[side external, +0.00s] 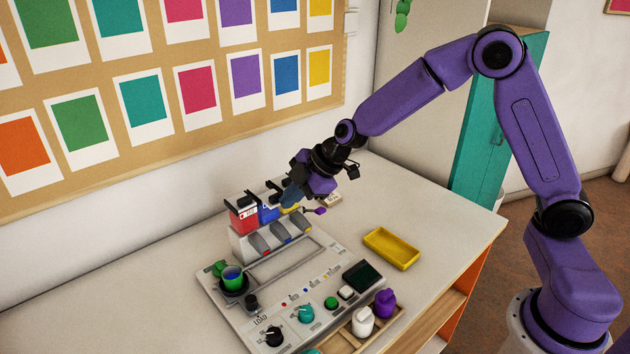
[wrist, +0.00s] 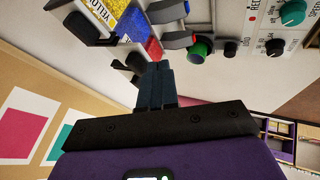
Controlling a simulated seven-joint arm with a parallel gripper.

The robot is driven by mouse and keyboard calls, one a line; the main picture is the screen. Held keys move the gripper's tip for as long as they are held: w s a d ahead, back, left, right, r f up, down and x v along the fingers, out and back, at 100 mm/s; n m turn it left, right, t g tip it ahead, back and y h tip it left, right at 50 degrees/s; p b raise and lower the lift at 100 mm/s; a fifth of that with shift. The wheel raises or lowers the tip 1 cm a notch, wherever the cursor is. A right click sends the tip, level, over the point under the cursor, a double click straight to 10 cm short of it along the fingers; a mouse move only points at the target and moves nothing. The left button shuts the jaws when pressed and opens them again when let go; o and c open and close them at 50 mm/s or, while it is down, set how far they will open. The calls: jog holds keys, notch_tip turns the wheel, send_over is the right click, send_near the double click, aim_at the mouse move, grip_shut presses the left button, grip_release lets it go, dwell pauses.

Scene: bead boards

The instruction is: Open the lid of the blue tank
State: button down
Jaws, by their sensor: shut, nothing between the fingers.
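The blue tank (side external: 266,213) stands in the middle of a row on the white dispenser, between the red tank (side external: 243,217) and the yellow tank (side external: 291,208). Black lid parts show at the tops of the tanks; my gripper partly hides the blue and yellow ones, so I cannot tell how the blue lid sits. In the wrist view a blue strip (wrist: 133,22) shows between the yellow and red tanks. My gripper (side external: 287,197) is shut and empty, pointing down by the tank tops. Its fingertips (wrist: 158,66) overlap the tanks' edge in the wrist view; contact is unclear.
The dispenser board (side external: 262,271) carries a green cup (side external: 233,276), knobs and a dark screen (side external: 363,276). A yellow tray (side external: 391,248) lies to the right. White and purple pegs stand in front. The wall board is behind. The table's left side is clear.

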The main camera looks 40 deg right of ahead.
jog(key=s+f+v, duration=0.1)
jog(key=s+v, duration=0.1)
jog(key=v, duration=0.9)
jog(key=shift+a, duration=0.25)
jog(key=c, duration=1.4)
grip_release()
jog(key=o, duration=0.3)
jog(key=w+a+r+g, duration=0.1)
jog(key=w, duration=0.1)
jog(key=w+a+r+n+g, duration=0.1)
jog(key=w+a, duration=0.1)
jog(key=w, duration=0.1)
jog(key=w+a+r+g+h, duration=0.1)
jog(key=w+a+r, duration=0.1)
jog(key=shift+w+r+n, duration=0.1)
jog(key=shift+w+n, duration=0.2)
jog(key=shift+w, duration=0.1)
notch_tip(320, 180, up, 5)
jog(key=g+h, duration=0.3)
jog(key=h, duration=0.1)
send_over(276, 195)
notch_tip(276, 195, down, 17)
jog(key=shift+r, duration=0.1)
